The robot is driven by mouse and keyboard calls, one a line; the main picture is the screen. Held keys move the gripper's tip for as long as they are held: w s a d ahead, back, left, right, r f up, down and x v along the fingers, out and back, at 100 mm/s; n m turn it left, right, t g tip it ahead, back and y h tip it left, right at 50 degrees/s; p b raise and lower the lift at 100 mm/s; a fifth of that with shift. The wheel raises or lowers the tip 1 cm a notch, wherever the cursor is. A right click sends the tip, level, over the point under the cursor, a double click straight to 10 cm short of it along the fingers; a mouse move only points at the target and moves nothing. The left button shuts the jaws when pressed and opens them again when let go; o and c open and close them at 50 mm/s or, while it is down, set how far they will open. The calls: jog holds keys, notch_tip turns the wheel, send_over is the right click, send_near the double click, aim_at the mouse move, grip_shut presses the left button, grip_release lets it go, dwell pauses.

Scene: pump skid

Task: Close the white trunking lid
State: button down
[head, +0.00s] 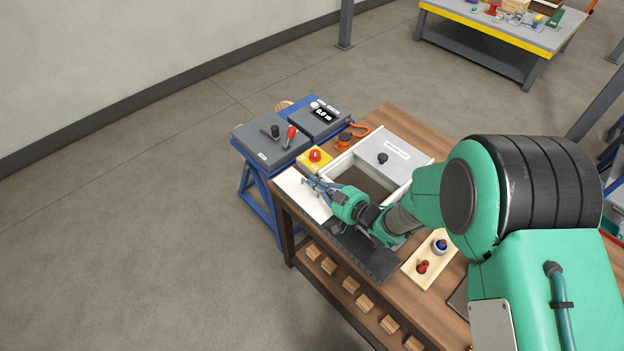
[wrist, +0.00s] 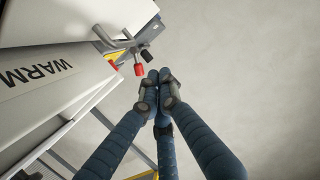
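A white panel (head: 300,192), which looks like the white trunking lid, is at the table's left front corner in the head view. In the wrist view a white face marked WARM (wrist: 45,75) fills the left side; I cannot tell for sure which part is the lid or how far open it stands. My gripper (head: 318,184) is just above the panel's right side in the head view. In the wrist view the blue fingertips (wrist: 160,82) are together, with nothing seen between them, to the right of the white face. Contact with the panel cannot be told.
A light-framed open box with a grey lid (head: 398,153) is behind my gripper. A yellow box with a red button (head: 315,155) and a grey control box with a red lever (head: 291,135) stand at left. A tray (head: 413,270) holds red and blue knobs.

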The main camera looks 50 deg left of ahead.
jog(key=v, duration=0.7)
jog(key=shift+s+d+p, duration=0.15)
jog(key=shift+d+p, duration=0.2)
jog(key=shift+p, duration=0.1)
jog(key=shift+r, duration=0.1)
